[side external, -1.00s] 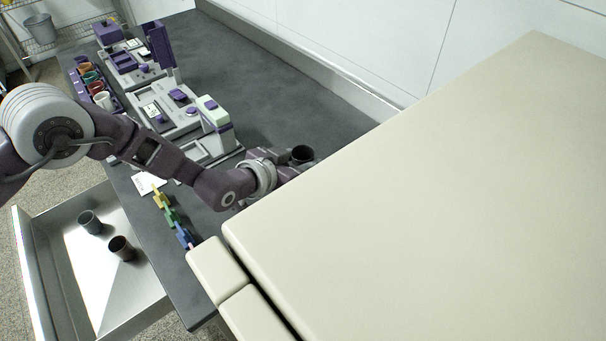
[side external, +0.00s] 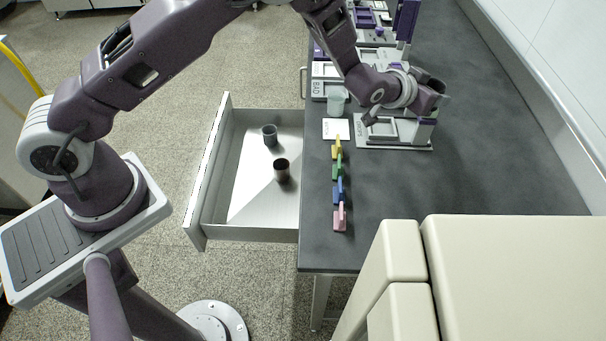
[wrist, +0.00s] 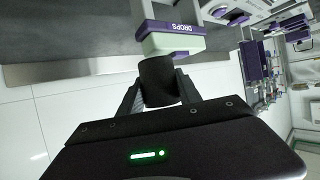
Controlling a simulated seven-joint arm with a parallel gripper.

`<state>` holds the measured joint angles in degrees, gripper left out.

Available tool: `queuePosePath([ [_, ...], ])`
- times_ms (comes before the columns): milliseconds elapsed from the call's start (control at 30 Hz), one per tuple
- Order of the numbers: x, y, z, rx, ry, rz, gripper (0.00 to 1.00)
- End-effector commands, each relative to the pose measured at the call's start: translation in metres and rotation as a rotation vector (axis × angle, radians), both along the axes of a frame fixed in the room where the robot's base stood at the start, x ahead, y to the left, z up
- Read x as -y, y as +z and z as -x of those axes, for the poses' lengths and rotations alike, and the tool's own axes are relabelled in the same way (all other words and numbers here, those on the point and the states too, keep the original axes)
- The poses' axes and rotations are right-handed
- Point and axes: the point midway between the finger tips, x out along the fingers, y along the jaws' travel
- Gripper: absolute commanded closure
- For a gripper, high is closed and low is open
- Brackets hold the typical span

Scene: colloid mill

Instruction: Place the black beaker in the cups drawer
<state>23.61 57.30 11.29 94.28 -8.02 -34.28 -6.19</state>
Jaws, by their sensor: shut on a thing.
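The black beaker (wrist: 158,82) is between the fingers of my gripper (wrist: 160,92) in the wrist view. In the side view my gripper (side external: 432,92) is shut on the beaker (side external: 437,82), above the right part of the dark counter, near a grey-white station. The open metal drawer (side external: 245,190) is to the left of the counter and below its top.
Yellow, green, blue and pink pieces (side external: 338,188) line the counter's left edge beside a white card (side external: 336,129). A pale translucent cup (side external: 338,101) stands behind the card. A dispenser marked DROPS (wrist: 172,40) is close to the beaker. Cream cabinets (side external: 510,270) fill the near right.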

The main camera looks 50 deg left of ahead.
Motion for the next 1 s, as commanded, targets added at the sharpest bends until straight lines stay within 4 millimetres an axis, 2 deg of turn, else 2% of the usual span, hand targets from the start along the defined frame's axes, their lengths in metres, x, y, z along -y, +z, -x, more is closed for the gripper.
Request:
queuePosePath([
  [33, -0.031, 0.000, -0.001, -0.001, 0.080, -0.004, 0.97],
  [200, -0.144, 0.001, 0.009, -0.001, 0.407, -0.004, 0.97],
  [300, -0.202, 0.004, 0.022, 0.000, 0.581, -0.004, 0.97],
  [400, -0.245, 0.007, 0.037, 0.001, 0.718, -0.003, 0.97],
  [500, -0.278, 0.010, 0.051, 0.001, 0.831, -0.002, 0.97],
  [700, -0.329, 0.014, 0.079, 0.001, 1.012, -0.001, 0.97],
  [900, -0.357, 0.010, 0.105, 0.000, 1.150, -0.002, 0.97],
  [1000, -0.358, 0.000, 0.116, -0.002, 1.192, -0.002, 0.97],
])
